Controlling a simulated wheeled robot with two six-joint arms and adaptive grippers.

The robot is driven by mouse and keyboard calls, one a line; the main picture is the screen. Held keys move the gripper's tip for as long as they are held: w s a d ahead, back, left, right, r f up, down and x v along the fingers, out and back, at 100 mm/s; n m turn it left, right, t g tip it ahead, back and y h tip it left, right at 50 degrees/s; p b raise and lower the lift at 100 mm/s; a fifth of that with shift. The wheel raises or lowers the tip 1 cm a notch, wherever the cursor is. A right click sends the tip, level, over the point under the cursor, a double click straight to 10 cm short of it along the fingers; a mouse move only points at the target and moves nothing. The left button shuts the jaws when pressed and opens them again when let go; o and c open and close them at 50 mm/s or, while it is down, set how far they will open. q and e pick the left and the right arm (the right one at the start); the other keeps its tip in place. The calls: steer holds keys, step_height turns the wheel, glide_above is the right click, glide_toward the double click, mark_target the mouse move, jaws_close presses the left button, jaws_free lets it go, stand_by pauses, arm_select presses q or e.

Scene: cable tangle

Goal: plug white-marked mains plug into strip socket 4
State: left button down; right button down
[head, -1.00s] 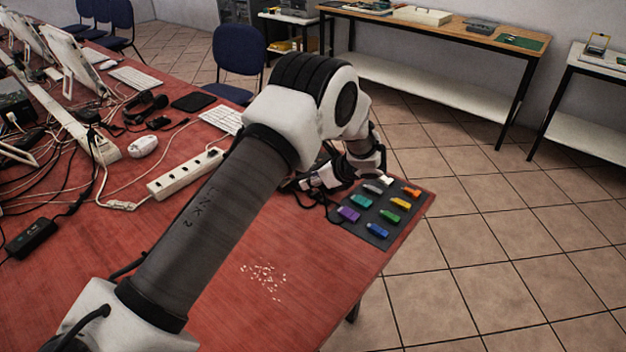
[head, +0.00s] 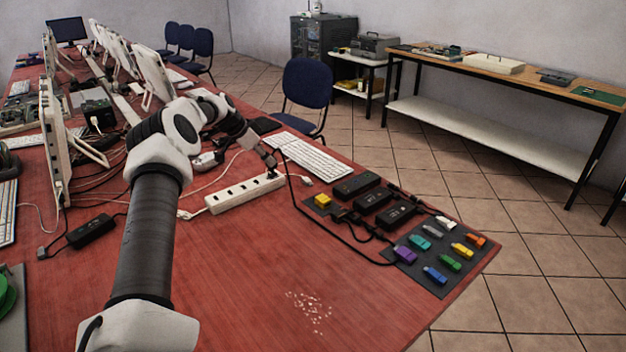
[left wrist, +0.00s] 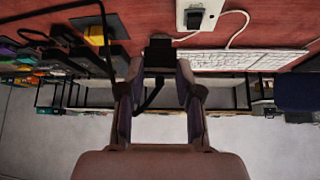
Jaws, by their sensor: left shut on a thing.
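The white power strip (head: 232,196) lies on the red table, with a row of dark sockets. My left gripper (head: 269,166) is just above the strip's right end. In the left wrist view its jaws (left wrist: 159,75) are shut on a black plug (left wrist: 158,52), with a black cable hanging from it. No white mark is visible on it. My right gripper is not in view.
Several black adapters (head: 373,199) and a yellow piece (head: 322,201) lie right of the strip. A dark mat (head: 412,268) with coloured sticks is near the right edge. A white keyboard (head: 310,157) lies behind. The table front is mostly clear, with pale crumbs (head: 310,311).

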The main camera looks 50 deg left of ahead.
arm_select(q)
steer(key=shift+n+t+y, duration=0.4)
steer(key=shift+n+t, duration=0.3)
steer(key=shift+n, duration=0.1)
steer(key=shift+s+a+f+b, duration=0.5)
steer(key=shift+a+f+b, duration=0.25)
steer(key=shift+a+f, duration=0.1)
steer(key=shift+s+a+f+b, duration=0.45)
steer(key=shift+a+f+b, duration=0.25)
steer(key=shift+a+f, duration=0.1)
steer(key=shift+s+a+f+b, duration=0.5)
steer(key=shift+a+f+b, duration=0.25)
steer(key=shift+a+f, duration=0.1)
steer(key=shift+r, duration=0.25)
steer(key=shift+f+b, duration=0.95)
steer(key=shift+f, duration=0.35)
steer(key=shift+s, duration=0.1)
steer(key=c, duration=0.7)
jaws_free()
steer(key=shift+r, duration=0.1)
